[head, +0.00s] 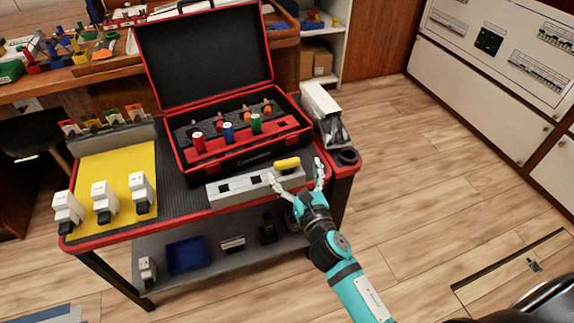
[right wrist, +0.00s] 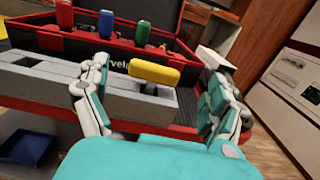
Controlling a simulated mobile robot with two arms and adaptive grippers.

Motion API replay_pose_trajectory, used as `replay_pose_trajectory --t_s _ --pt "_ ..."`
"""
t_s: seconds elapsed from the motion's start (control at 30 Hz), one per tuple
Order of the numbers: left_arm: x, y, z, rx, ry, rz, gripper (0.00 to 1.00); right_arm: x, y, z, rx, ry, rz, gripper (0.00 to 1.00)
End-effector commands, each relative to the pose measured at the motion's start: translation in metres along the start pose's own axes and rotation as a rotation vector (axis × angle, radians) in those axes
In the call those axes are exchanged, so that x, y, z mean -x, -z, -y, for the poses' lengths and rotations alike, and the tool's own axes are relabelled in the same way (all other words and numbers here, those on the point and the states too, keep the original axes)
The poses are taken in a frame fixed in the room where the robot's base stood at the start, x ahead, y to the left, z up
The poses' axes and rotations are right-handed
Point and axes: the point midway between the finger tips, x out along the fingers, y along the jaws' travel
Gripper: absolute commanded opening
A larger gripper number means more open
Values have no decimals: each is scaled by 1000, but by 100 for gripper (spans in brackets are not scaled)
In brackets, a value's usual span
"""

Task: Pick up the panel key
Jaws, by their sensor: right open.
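The panel key, seen as a yellow bar-shaped handle (head: 287,163), sits upright in a slot of the grey holder block (head: 232,188) at the cart's front edge. Its lower part is hidden in the block. My right gripper (head: 295,173) is open, with one finger to the left of the handle and one to the right. In the right wrist view the yellow handle (right wrist: 154,73) lies between the spread fingers (right wrist: 148,80), and neither finger visibly touches it. My left gripper is not in view.
An open red and black toolbox (head: 240,158) with coloured tools stands right behind the block. Several white breakers (head: 104,199) stand on a yellow mat (head: 118,165) at the left. A white box (head: 320,104) is at the right rear.

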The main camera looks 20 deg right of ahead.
Motion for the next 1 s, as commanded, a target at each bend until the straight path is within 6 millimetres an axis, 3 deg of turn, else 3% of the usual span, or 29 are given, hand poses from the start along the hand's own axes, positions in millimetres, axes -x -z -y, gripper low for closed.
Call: replay_pose_trajectory --t_s 0.3,0.63,1.0 --pt "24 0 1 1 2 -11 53 -43 4 -4 -1 0 1 94" --pt "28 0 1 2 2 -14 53 -51 4 -4 -1 0 -1 94" --pt "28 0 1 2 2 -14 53 -50 4 -4 -1 0 -1 47"
